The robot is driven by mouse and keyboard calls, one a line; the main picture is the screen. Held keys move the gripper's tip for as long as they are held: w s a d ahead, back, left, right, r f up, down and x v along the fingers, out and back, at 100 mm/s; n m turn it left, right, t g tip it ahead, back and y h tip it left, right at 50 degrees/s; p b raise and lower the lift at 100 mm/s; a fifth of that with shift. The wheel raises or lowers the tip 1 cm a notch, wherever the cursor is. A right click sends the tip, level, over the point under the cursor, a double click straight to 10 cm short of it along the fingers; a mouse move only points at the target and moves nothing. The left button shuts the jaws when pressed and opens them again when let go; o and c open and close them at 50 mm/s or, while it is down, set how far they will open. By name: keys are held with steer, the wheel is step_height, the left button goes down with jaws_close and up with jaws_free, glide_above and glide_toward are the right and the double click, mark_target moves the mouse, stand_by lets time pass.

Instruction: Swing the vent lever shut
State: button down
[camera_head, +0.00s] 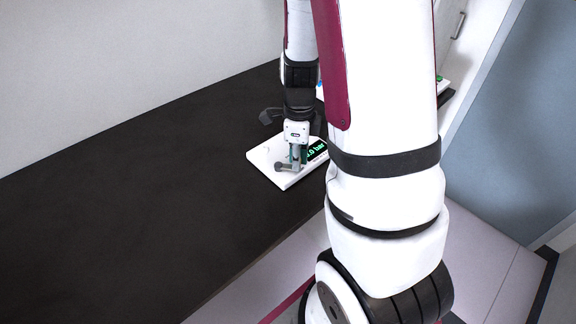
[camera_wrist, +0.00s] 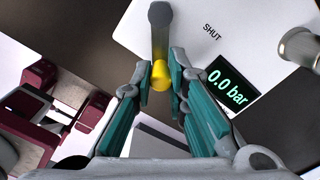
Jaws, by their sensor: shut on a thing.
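The vent lever (camera_wrist: 159,32) is a grey bar with a yellow end (camera_wrist: 160,77) in the wrist view. It stands on a white panel (camera_wrist: 221,62) marked SHUT, with a dark display (camera_wrist: 227,87) reading 0.0 bar. My gripper (camera_wrist: 161,72) has its two teal-padded fingers closed in on either side of the yellow end. In the head view my gripper (camera_head: 297,155) points down over the white panel (camera_head: 268,165), beside a grey fitting (camera_head: 287,166). The lever's grip is mostly hidden there by the fingers.
A metal cylinder (camera_wrist: 299,46) stands at the right in the wrist view. The dark worktop (camera_head: 130,190) is clear to the left of the panel. A pale wall (camera_head: 120,60) runs behind it. My own arm hides much of the right side in the head view.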

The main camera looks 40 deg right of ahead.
steer(key=shift+w, duration=0.1)
steer(key=shift+w+d+n, duration=0.25)
steer(key=shift+w+n, duration=0.05)
steer(key=shift+n, duration=0.6)
steer(key=shift+w+d+n, duration=0.25)
steer(key=shift+n, duration=0.65)
steer(key=shift+w+d+n, duration=0.15)
steer(key=shift+w+n, duration=0.2)
steer(key=shift+n, duration=0.45)
steer(key=shift+w+d+n, duration=0.15)
steer(key=shift+w+n, duration=0.15)
steer(key=shift+n, duration=0.6)
steer(key=w+n, duration=0.1)
steer(key=n, duration=0.2)
steer(key=shift+w, duration=0.2)
steer(key=c, duration=1.6)
jaws_free()
steer(key=shift+o, duration=0.2)
